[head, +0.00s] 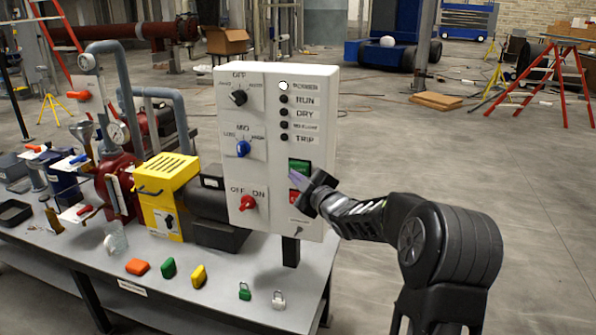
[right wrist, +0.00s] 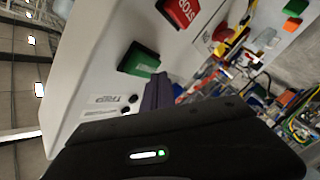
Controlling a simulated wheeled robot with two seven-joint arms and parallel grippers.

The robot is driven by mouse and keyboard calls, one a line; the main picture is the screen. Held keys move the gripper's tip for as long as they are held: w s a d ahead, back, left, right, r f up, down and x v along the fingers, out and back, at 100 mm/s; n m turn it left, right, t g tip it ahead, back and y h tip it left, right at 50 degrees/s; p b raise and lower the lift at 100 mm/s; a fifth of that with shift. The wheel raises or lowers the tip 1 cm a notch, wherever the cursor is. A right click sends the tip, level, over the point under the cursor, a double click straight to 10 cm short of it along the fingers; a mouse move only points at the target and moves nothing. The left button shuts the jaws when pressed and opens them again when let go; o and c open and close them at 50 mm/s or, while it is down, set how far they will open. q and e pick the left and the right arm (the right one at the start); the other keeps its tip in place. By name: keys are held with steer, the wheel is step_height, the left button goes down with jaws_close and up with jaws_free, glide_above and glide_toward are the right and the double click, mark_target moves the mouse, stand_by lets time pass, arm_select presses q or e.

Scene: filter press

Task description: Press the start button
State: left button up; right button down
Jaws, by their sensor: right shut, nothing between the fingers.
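The white control panel (head: 262,120) stands on a post at the table's right end. Its green button (head: 299,165), which I take as the start button, is on the right side below the lamp column. The red stop button (head: 294,197) is just below it. In the right wrist view the green button (right wrist: 139,60) and red STOP button (right wrist: 180,12) show clearly. My right gripper (head: 297,181) is shut and empty, its purple tips at the panel's face close to both buttons. In the right wrist view its tips (right wrist: 160,92) appear beside the green button; contact cannot be told. My left gripper is not in view.
The top POWER lamp (head: 283,86) is white; the lamps below are dark. Knobs (head: 243,148) sit on the panel's left half. A yellow pump unit (head: 165,195) stands left of the panel. Coloured padlocks and tags (head: 198,276) lie on the table's front.

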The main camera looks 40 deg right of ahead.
steer(key=shift+d, duration=0.1)
stand_by(0.3)
steer(key=shift+w+d, duration=0.2)
steer(key=shift+d, duration=0.1)
steer(key=shift+w+d, duration=0.35)
steer(key=shift+d, duration=0.15)
stand_by(1.0)
steer(key=shift+s+a+b, duration=0.55)
steer(key=shift+a+b, duration=0.3)
